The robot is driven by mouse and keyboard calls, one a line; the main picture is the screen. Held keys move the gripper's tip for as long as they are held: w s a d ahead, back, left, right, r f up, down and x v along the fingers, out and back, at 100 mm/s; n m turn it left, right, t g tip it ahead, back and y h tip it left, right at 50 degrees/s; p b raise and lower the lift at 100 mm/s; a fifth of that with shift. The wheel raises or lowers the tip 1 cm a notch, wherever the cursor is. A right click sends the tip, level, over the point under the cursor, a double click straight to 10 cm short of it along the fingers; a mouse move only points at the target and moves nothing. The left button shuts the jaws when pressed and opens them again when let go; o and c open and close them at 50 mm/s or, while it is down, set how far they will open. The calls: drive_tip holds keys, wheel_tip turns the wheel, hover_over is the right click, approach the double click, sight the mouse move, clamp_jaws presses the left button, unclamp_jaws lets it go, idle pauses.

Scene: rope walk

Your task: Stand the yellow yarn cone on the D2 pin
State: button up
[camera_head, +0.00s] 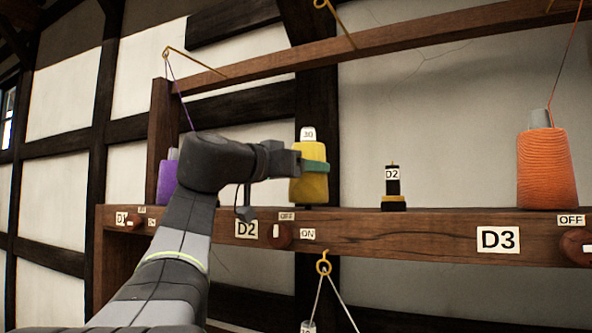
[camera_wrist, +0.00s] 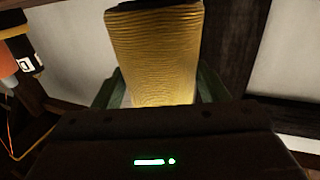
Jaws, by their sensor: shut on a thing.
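The yellow yarn cone (camera_head: 309,184) is upright, with a white "30" tag at its top. My gripper (camera_head: 314,165) is shut on it, with a green finger across its side. In the wrist view the ribbed yellow cone (camera_wrist: 155,55) fills the space between the green fingers (camera_wrist: 160,92). I cannot tell whether the cone's base touches the rail.
A wooden rail (camera_head: 400,232) carries D1, D2 and D3 labels and ON/OFF knobs. An orange cone (camera_head: 547,170) stands at D3 and a purple cone (camera_head: 167,181) at D1, both with threads running up. A yellow hook (camera_head: 323,266) hangs below the rail.

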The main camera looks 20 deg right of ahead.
drive_tip(key=shift+f+b, duration=0.55)
drive_tip(key=o, duration=0.8)
drive_tip(key=shift+a, duration=0.1)
drive_tip(key=b+v, duration=0.3)
drive_tip(key=v, duration=0.8)
idle(0.4)
drive_tip(key=shift+p+x, duration=1.15)
drive_tip(key=shift+x, duration=3.4)
drive_tip(key=shift+a, duration=0.1)
